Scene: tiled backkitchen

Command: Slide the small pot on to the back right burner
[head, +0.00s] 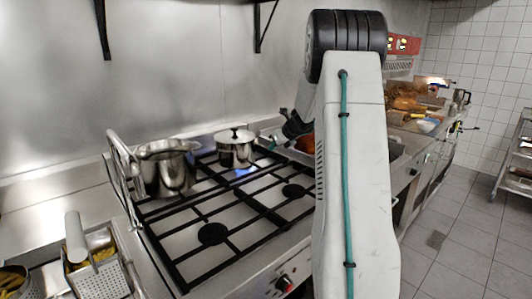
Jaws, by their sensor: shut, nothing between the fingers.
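The small pot (234,153), shiny steel with a dark-knobbed lid, stands upright at the back of the black-grated stove (262,207). A blue flame (243,172) shows at the back right burner, just in front of the pot's base and at its lower right. How much of the pot is over that burner cannot be told exactly. My gripper (284,128) is shut and empty, to the right of the small pot and apart from it in the picture. My arm hides part of the gripper and the stove's right edge.
A larger steel pot (167,172) stands at the back left, close to the small pot. The front left burner (212,234) and front right burner (293,190) are bare. A metal rack (123,165) stands at the left edge. Fryer baskets (98,272) are at lower left.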

